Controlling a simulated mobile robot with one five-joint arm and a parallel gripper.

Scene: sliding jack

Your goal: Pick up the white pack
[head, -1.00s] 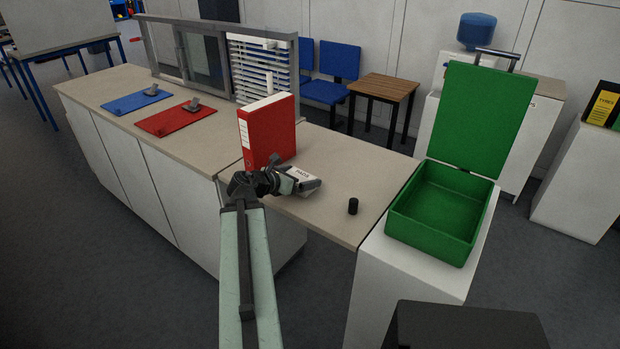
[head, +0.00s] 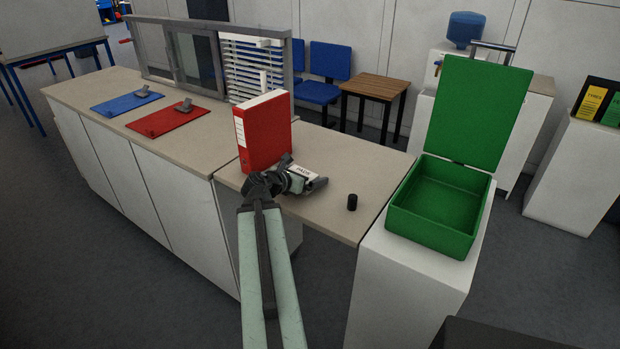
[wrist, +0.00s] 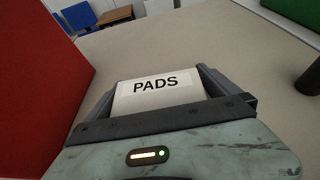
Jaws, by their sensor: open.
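The white pack (wrist: 157,92), labelled PADS, lies on the beige counter and shows between my gripper's two fingers in the wrist view. In the head view the white pack (head: 304,170) is partly hidden by my gripper (head: 312,182). My gripper (wrist: 158,88) is open, with one finger on each side of the pack. I cannot tell whether either finger touches it. The pack's near end is hidden behind the gripper body.
A red binder (head: 263,132) stands upright close to the left of my gripper. A small black cylinder (head: 352,202) stands on the counter (head: 330,220) to the right. An open green case (head: 432,215) sits on a white pedestal farther right. Free counter lies between.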

